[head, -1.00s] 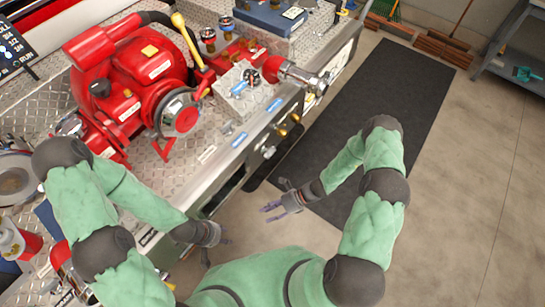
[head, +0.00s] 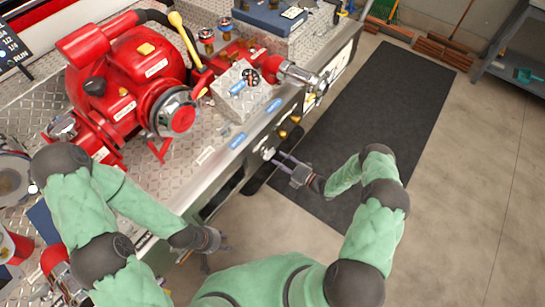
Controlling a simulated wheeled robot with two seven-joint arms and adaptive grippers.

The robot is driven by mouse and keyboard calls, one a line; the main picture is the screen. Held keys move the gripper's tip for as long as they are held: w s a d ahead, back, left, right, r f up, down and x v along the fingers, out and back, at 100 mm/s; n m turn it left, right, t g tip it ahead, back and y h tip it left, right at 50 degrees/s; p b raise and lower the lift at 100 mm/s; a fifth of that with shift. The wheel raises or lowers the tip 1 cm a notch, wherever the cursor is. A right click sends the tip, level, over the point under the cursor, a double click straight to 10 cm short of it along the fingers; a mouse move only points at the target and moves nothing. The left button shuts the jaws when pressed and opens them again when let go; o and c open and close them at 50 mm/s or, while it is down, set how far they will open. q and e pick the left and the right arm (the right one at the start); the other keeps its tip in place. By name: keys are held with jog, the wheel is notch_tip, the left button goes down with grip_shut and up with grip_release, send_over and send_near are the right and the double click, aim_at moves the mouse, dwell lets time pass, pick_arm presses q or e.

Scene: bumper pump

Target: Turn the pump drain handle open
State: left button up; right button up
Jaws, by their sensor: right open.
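The red pump (head: 128,85) sits on the diamond-plate deck. Below the deck edge, the front panel carries brass knobs (head: 283,134) and a small silver fitting (head: 268,152); I cannot tell for certain which is the drain handle. My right gripper (head: 277,160) is open, its fingers pointing at the panel right by the silver fitting. Whether they touch it is unclear. My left gripper (head: 217,254) is open and empty, low in front of the panel, well apart from the fittings.
A yellow lever (head: 185,38) stands by the pump. A red-and-silver outlet (head: 290,73) juts over the panel edge. A black mat (head: 375,120) covers the floor to the right, which is clear. A grey bench (head: 515,60) stands at the far right.

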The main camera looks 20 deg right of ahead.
aim_at(272, 155)
jog(key=shift+b+x, duration=0.3)
jog(key=shift+x, duration=1.95)
grip_shut()
